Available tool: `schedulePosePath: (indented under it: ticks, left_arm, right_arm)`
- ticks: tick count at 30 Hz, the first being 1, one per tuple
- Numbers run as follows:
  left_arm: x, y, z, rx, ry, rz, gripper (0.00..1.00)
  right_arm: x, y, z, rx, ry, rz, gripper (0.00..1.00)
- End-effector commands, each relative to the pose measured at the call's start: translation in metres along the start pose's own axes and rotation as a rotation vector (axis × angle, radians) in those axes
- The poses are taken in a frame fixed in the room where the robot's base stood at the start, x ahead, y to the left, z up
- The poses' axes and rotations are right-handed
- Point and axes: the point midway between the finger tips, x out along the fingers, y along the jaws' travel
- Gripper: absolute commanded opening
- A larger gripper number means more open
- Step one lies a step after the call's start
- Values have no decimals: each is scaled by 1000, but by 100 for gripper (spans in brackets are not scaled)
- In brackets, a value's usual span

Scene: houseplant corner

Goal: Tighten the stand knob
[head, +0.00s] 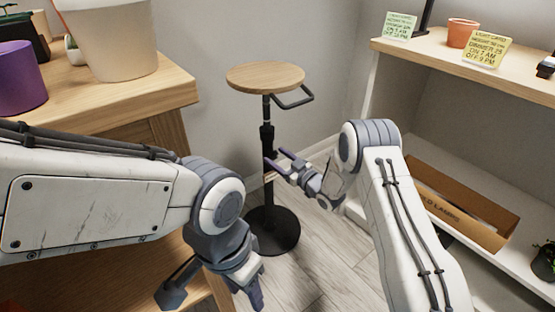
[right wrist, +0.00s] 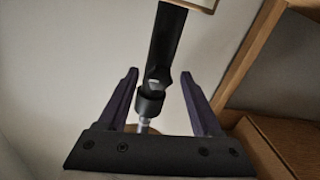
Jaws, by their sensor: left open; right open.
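The stand has a round wooden top (head: 265,76), a dark pole (head: 266,112) with a thicker collar (head: 266,138), and a round black base (head: 272,232). A bent black handle (head: 296,99) sticks out under the top. I cannot pick out the knob clearly in the head view. My right gripper (head: 276,159) is open beside the pole, below the collar. In the right wrist view, the dark pole (right wrist: 166,45) and a collar-like part (right wrist: 151,103) show between its open fingers; contact is unclear. My left gripper (head: 212,291) is open and empty, low in front.
A wooden table (head: 150,92) at the left holds a large pale pot (head: 108,40) and a purple pot (head: 20,78). A shelf (head: 400,48) at the right carries a terracotta pot (head: 462,32) and notes; a cardboard box (head: 462,207) sits lower. Some floor (head: 310,260) is clear around the base.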

Motion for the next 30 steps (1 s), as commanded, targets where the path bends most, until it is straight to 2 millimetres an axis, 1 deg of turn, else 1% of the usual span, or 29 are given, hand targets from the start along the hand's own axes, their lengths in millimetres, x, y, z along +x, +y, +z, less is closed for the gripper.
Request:
schedulePosePath:
  ticks: [2, 3, 5, 6, 7, 8, 14, 20, 26, 30]
  left_arm:
    - [0, 0, 0, 0, 0, 0, 50]
    - [0, 0, 0, 0, 0, 0, 50]
    - [0, 0, 0, 0, 0, 0, 50]
    - [0, 0, 0, 0, 0, 0, 50]
    - [0, 0, 0, 0, 0, 0, 50]
    - [0, 0, 0, 0, 0, 0, 50]
    - [-1, 0, 0, 0, 0, 0, 50]
    - [-5, 0, 0, 0, 0, 0, 50]
    - [-13, 1, -1, 0, 0, 0, 50]
    - [-20, 2, -1, 0, 0, 0, 50]
  right_arm:
    - [0, 0, 0, 0, 0, 0, 66]
    - [0, 0, 0, 0, 0, 0, 59]
    - [0, 0, 0, 0, 0, 0, 36]
    - [0, 0, 0, 0, 0, 0, 20]
    - [0, 0, 0, 0, 0, 0, 9]
    - [0, 0, 0, 0, 0, 0, 0]
    - [-1, 0, 0, 5, 0, 0, 0]
    - [-1, 0, -1, 55, 3, 0, 0]
    - [-2, 0, -1, 178, 10, 1, 0]
    - [-2, 0, -1, 300, 16, 2, 0]
